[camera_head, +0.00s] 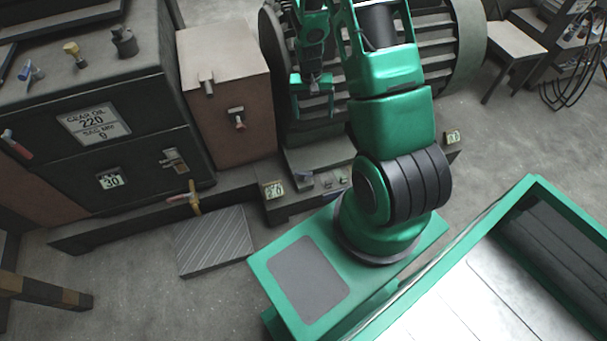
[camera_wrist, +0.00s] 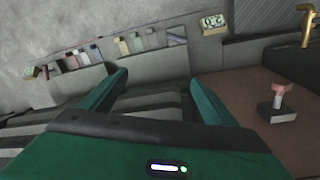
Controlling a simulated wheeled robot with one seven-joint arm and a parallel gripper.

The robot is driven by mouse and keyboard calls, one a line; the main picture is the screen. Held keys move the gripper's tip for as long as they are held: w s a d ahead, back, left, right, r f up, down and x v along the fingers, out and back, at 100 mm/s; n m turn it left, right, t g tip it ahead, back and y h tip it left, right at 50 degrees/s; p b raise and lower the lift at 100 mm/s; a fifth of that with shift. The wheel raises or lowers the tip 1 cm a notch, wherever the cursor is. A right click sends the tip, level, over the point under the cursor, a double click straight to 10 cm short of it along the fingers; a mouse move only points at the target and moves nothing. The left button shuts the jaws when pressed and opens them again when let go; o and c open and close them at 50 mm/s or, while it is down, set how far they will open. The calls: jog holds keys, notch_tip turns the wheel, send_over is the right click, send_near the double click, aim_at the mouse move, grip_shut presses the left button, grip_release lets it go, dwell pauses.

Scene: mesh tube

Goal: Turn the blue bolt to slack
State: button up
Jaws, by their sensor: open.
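In the wrist view a row of several small bolts stands on a machine foot beyond my fingers. A grey-blue bolt (camera_wrist: 176,38) lies near the right end of this row; its exact colour is hard to tell. In the head view a small bluish bolt (camera_head: 304,177) shows on the foot below the ribbed motor. My gripper (camera_head: 312,98) hangs in front of that motor, above the foot. In the wrist view its two green fingers (camera_wrist: 160,82) are spread apart with nothing between them. They are apart from the bolts.
A numbered tag (camera_wrist: 212,22) stands by the row's right end. A brown box (camera_head: 225,90) with a red-handled switch (camera_wrist: 280,95) is beside my gripper. A dark cabinet (camera_head: 100,110) stands at left, with a brass valve handle (camera_head: 192,198) low down.

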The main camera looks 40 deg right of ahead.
notch_tip(320, 180, down, 12)
jog(key=a, duration=0.2)
jog(key=m+y, duration=0.1)
send_near(304, 173)
notch_tip(304, 173, down, 11)
jog(key=shift+r, duration=0.1)
jog(key=c, duration=1.1)
jog(key=shift+o, duration=0.2)
